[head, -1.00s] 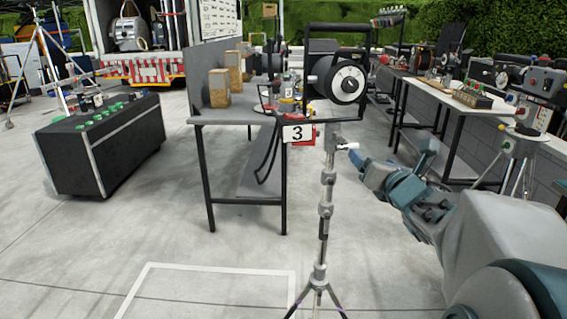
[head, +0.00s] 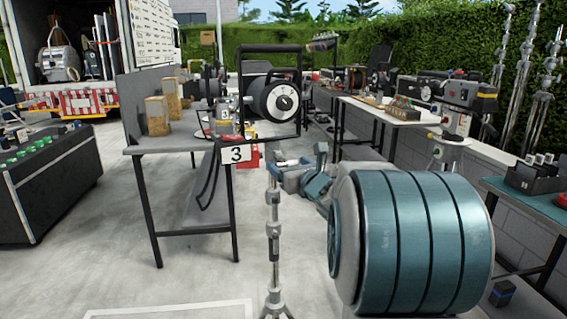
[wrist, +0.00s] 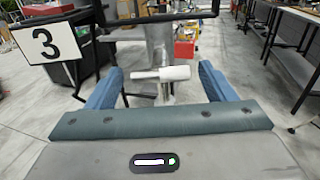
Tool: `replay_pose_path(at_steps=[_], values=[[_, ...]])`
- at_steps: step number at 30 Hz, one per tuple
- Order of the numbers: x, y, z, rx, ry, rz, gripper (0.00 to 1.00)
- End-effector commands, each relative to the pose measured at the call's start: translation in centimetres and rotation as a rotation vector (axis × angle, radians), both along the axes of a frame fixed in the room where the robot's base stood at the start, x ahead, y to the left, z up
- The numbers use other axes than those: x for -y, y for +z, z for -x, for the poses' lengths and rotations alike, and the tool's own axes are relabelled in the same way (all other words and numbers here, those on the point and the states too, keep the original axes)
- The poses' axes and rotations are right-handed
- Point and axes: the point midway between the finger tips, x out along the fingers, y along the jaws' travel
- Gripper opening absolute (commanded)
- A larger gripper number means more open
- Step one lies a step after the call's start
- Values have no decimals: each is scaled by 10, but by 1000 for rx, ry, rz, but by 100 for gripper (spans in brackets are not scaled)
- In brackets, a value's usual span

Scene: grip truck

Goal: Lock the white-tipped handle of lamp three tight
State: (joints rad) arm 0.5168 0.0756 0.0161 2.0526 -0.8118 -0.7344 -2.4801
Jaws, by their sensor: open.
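Lamp three (head: 272,98) is a round black lamp in a yoke on a grey metal stand (head: 273,228), with a white "3" card (head: 236,154) below it. In the wrist view the card (wrist: 48,42) is at the upper left. In the head view my gripper (head: 292,172) is beside the stand, and the handle is largely hidden there.
A grey table (head: 165,148) with wooden blocks stands behind the lamp on the left. A black case (head: 45,180) is at far left. Benches with equipment (head: 385,112) line the right side by a low wall. The floor left of the stand is clear.

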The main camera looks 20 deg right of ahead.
Motion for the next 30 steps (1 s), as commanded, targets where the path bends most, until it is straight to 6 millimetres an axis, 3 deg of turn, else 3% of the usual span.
replay_pose_path(at_steps=[6, 15, 20, 21, 30], values=[[0, 0, -18, 1, 0, 0, 76], [0, 0, -20, 0, -1, 0, 76], [0, 0, -20, 0, 0, 0, 35], [0, 0, -20, 1, 0, 0, 32], [0, -1, -19, 1, 0, -26, 32]])
